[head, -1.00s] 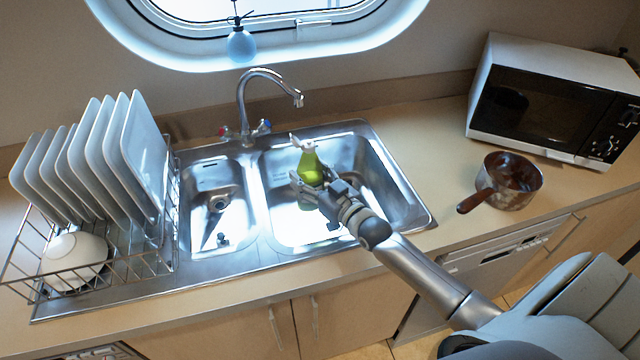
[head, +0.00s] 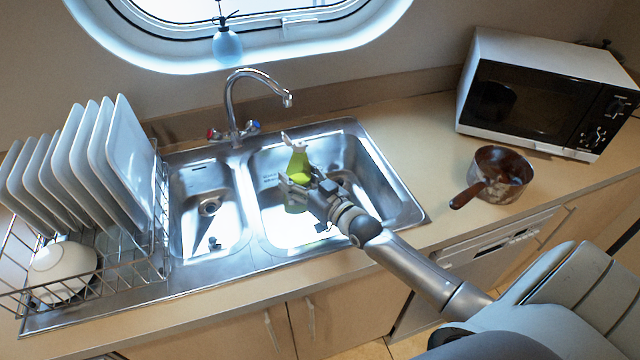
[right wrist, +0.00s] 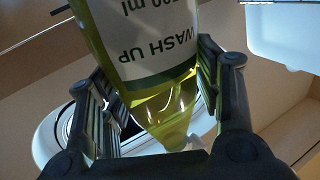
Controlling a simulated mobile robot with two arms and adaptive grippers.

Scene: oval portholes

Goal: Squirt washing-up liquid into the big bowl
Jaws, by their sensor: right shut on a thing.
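The big bowl (head: 372,200) is the larger, right-hand basin of the steel sink. My right gripper (head: 299,186) is over it, shut around the washing-up liquid bottle (head: 299,164). The bottle is see-through yellow-green with a pale nozzle, which shows at the top in the head view. It seems roughly upright with a slight lean to the left. In the right wrist view, the bottle (right wrist: 137,40) sits between both dark fingers, its "WASH UP" label upside down in the picture. No stream of liquid shows. My left gripper is not in view.
The tap (head: 258,78) arches behind the bowls. The small bowl (head: 190,235) is at the left, beside a rack of plates (head: 95,160) with a white bowl (head: 62,268). A pan (head: 500,178) and a microwave (head: 545,95) stand on the right counter. A blue dispenser (head: 227,46) is by the window.

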